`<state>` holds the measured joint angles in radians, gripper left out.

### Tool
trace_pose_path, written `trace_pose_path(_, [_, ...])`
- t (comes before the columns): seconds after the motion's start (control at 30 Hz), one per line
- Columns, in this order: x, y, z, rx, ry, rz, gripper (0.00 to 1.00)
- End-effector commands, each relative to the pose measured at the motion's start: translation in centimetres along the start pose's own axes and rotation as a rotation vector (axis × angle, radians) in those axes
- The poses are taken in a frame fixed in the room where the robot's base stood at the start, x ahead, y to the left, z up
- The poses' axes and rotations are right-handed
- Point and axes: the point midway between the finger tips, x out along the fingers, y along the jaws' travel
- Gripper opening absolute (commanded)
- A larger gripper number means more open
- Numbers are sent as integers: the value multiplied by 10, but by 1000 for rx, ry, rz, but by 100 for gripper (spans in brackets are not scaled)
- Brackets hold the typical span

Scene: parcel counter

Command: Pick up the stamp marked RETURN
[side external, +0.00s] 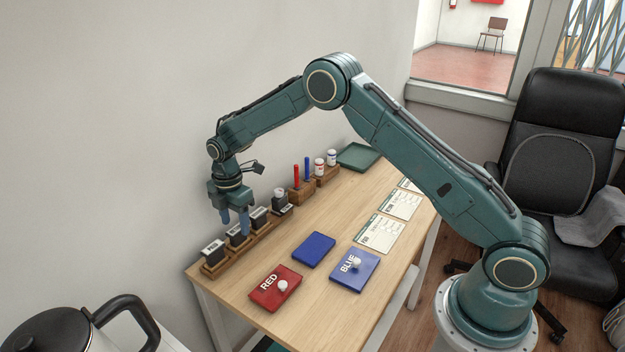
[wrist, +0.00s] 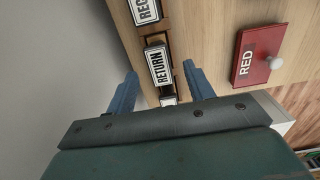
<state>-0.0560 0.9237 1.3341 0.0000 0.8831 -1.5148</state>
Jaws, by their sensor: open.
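The stamp marked RETURN (wrist: 159,66) is a dark block with a white label, upright in a wooden rack. In the wrist view it lies between my two blue fingertips, with wood showing on both sides. My gripper (wrist: 159,72) is open and empty. In the side view my gripper (side external: 235,224) is over the middle stamp (side external: 238,233) of the rack, its fingers pointing down, one in front of part of it. I cannot tell from there how far down the fingers reach around it.
A stamp with a label starting REC (wrist: 145,10) stands beside RETURN; another stamp (side external: 212,250) stands at the near end. The wooden rack (side external: 207,272) runs along the wall. A red RED pad (side external: 275,288) and blue BLUE pad (side external: 354,270) lie to the right. Pens (side external: 297,177) stand behind.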

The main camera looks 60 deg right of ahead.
Motion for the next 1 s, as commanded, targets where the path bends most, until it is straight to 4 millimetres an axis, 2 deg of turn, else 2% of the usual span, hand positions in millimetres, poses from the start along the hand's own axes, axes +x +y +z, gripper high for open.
trace_pose_path(0.5, [48,0,2,0,0,-2,53])
trace_pose_path(1.0, [51,0,2,0,0,0,53])
